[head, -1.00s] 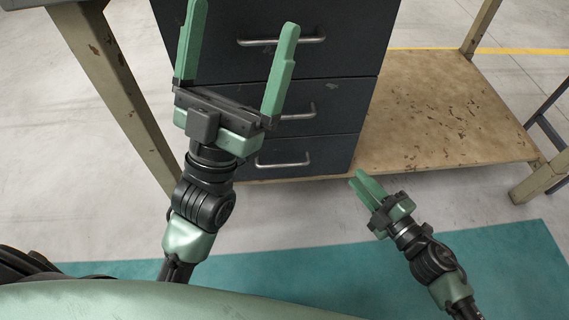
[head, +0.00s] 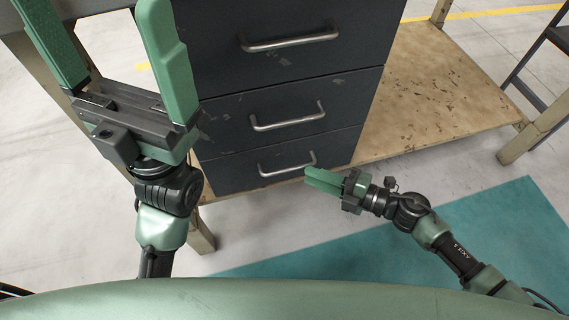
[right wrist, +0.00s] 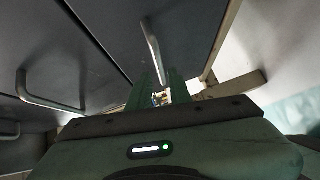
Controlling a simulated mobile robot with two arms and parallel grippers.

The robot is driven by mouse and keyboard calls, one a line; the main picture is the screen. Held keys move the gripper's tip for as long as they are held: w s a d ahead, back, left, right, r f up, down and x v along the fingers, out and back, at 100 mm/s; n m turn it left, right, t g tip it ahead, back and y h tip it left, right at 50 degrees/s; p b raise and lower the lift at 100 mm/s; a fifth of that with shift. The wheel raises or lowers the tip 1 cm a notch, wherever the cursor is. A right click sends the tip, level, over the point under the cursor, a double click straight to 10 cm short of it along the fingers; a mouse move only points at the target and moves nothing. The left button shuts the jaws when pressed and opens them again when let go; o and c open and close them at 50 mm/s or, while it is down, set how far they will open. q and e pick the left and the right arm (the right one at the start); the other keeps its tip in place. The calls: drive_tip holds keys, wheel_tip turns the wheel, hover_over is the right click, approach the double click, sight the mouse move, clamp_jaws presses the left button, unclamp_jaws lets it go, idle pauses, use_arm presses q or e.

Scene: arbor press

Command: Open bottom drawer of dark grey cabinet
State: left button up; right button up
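The dark grey cabinet (head: 285,84) has three visible drawers, all closed. The bottom drawer (head: 235,178) carries a metal bar handle (head: 287,168). My right gripper (head: 308,176) is just right of and below that handle, its fingers pointing left. In the right wrist view, a handle (right wrist: 151,45) runs down to the green fingers (right wrist: 160,92), which seem narrowly apart with nothing clearly between them. Whether they touch the handle is unclear. My left gripper (head: 105,30) is wide open and empty, raised in front of the cabinet's upper left.
The middle handle (head: 288,118) and top handle (head: 290,40) lie above. A worn wooden shelf (head: 450,95) extends right of the cabinet, with a table leg (head: 535,135) at its end. A teal mat (head: 480,225) covers the floor in front.

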sight(292, 168)
drive_tip(key=b+x, duration=0.1)
drive_tip(key=x, duration=0.5)
drive_tip(key=shift+w+a+b, duration=0.2)
drive_tip(key=shift+a+b, duration=0.15)
clamp_jaws()
drive_tip(key=shift+f, duration=0.1)
idle(1.0)
